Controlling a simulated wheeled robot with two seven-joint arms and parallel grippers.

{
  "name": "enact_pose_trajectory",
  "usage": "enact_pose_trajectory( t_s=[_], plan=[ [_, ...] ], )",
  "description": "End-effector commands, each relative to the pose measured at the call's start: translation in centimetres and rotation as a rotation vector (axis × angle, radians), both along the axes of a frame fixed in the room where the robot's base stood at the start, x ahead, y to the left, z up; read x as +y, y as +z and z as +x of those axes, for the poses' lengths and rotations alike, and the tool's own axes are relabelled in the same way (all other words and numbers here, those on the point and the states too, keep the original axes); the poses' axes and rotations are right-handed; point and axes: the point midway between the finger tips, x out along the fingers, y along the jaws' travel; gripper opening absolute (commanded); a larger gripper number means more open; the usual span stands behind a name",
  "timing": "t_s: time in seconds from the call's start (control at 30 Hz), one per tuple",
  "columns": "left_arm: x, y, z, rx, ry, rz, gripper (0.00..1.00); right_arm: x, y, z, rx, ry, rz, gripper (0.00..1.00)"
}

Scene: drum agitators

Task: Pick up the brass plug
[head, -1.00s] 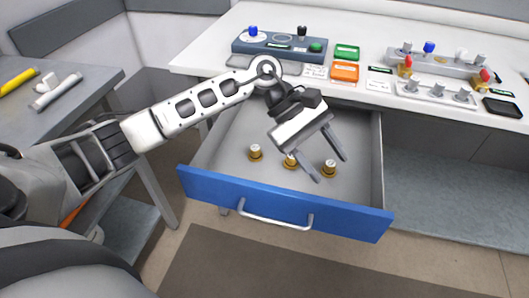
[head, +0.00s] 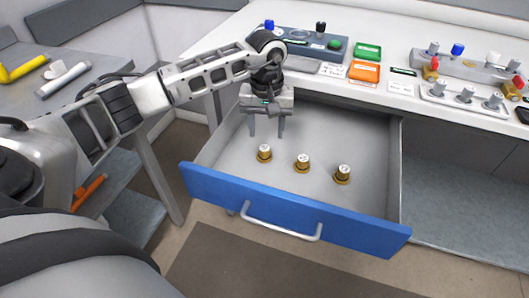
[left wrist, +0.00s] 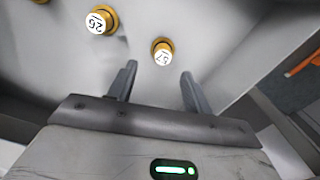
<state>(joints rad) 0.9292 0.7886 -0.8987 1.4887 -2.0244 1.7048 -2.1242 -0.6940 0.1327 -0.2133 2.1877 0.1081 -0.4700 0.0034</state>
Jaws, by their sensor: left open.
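Three brass plugs with white labelled tops stand upright in a row in the open drawer (head: 225,180): the left plug (head: 264,154), the middle plug (head: 302,163) and the right plug (head: 343,175). My left gripper (head: 266,134) is open and empty, pointing down above and just behind the left plug. In the left wrist view the left plug (left wrist: 162,50) lies just beyond the gap between the open fingertips (left wrist: 159,70). The middle plug (left wrist: 101,20) is off to the left there. The labels are rotated and hard to read. My right gripper is not in view.
The drawer's blue front (head: 290,210) and grey side walls surround the plugs. Behind is the white counter with a green tray (head: 367,51), an orange tray (head: 364,71) and a grey fixture (head: 465,95) with knobs. A side table (head: 50,95) stands left.

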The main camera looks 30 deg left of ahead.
Motion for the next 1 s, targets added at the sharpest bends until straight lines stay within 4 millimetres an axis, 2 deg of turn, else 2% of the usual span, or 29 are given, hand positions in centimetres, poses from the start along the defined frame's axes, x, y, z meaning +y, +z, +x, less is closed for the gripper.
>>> enact_pose_trajectory(
  t_s=[0.17, 0.43, 0.73, 0.9, 1.0],
  plan=[
    [0.1, -1.3, -0.2, 0.002, 0.000, -0.001, 0.50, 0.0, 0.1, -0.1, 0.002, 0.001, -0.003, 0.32],
    [0.3, -5.1, -0.4, 0.001, -0.001, -0.002, 0.50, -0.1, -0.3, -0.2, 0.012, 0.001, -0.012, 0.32],
    [0.3, -5.5, -0.3, -0.002, -0.001, -0.001, 0.50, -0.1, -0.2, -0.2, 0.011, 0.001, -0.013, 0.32],
    [0.3, -5.5, -0.3, -0.002, -0.001, -0.001, 0.03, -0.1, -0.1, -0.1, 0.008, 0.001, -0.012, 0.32],
    [0.3, -5.4, -0.3, -0.003, 0.000, -0.002, 0.00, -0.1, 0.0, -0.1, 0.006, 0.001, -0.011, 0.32]
  ],
)
